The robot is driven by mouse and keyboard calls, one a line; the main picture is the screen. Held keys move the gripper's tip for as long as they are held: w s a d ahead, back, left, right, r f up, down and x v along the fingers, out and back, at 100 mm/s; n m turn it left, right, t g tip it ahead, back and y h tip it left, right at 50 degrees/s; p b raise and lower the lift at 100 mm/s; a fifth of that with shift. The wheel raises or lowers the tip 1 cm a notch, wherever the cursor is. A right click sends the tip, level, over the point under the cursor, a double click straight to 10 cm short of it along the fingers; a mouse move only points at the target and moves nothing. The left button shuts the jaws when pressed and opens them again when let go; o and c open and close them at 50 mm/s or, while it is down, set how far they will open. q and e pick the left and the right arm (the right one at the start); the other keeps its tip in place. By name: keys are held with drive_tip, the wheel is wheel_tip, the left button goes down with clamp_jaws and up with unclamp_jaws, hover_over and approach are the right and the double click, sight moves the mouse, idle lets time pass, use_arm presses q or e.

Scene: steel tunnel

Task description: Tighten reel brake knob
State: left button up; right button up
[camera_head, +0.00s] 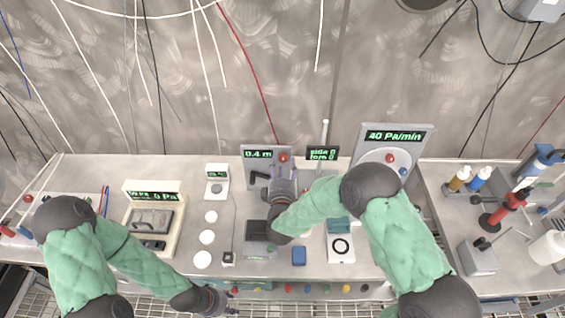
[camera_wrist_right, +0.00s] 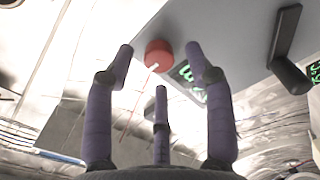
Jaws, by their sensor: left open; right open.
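The red knob (camera_head: 283,157) sits on the upright grey panel (camera_head: 249,165) with the green "0.4 m" display (camera_head: 257,154). In the right wrist view the red knob (camera_wrist_right: 158,55) with its white pointer line lies between the two upper fingertips, apparently just beyond them. My right gripper (camera_head: 283,172) is open, with its three purple fingers (camera_wrist_right: 160,75) spread and pointing at the knob; no contact shows. A black crank handle (camera_wrist_right: 285,50) is on the same panel, right of the knob in that view. My left gripper (camera_head: 234,301) is open and empty at the bench's front edge.
A "40 Pa/min" panel (camera_head: 397,137) with a red and a blue knob stands to the right. A small green-text display (camera_head: 322,154) is between the panels. White discs (camera_head: 207,237) and a cased gauge (camera_head: 152,218) lie left. Bottles and a red tool are on the right bench.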

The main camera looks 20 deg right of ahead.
drive_tip(key=shift+x, duration=1.05)
clamp_jaws()
